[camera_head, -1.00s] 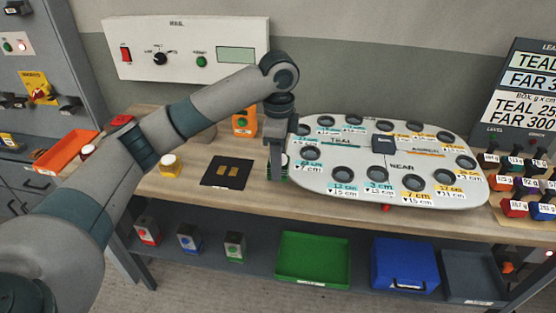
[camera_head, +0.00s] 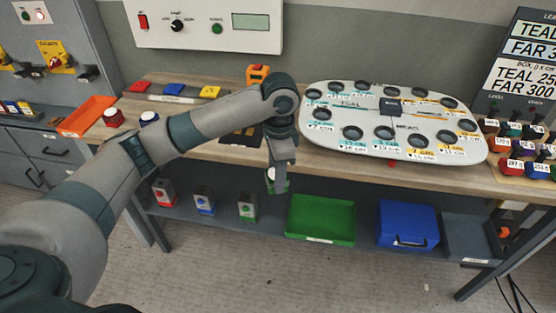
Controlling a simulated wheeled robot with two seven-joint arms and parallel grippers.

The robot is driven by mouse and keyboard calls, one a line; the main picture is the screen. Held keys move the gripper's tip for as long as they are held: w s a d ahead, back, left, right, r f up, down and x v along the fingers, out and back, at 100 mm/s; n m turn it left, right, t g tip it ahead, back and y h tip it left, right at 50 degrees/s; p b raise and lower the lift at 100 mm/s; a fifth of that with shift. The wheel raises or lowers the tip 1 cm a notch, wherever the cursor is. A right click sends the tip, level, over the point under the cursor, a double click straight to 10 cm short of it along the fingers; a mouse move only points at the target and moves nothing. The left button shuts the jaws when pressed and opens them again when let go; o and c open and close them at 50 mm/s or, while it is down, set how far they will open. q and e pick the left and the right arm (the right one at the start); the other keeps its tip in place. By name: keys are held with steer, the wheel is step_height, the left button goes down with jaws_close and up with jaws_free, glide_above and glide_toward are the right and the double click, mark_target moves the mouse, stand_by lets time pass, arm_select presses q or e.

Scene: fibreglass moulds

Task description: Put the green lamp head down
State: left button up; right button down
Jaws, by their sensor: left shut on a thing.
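My left gripper (camera_head: 278,173) points down at the bench's front edge, left of the pale oval board. It is shut on the green lamp head (camera_head: 277,187), a small white-and-green piece mostly hidden by the fingers. In the picture it lies just over the bench's front edge, above the lower shelf; its exact height and depth cannot be told. My right gripper is not in view.
On the bench (camera_head: 335,164) stand a red lamp head (camera_head: 113,117), a blue one (camera_head: 149,118) and the oval board (camera_head: 345,101) with holes. My left arm partly hides a dark mat (camera_head: 240,141). Below are a green tray (camera_head: 320,218) and several small boxes.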

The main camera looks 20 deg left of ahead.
arm_select(q)
steer(key=s+d+f+n, duration=0.3)
steer(key=s+f+n, duration=0.7)
steer(key=s, duration=0.5)
steer(key=shift+s+d+f, duration=0.15)
steer(key=shift+s+f, duration=0.25)
steer(key=shift+f, duration=0.05)
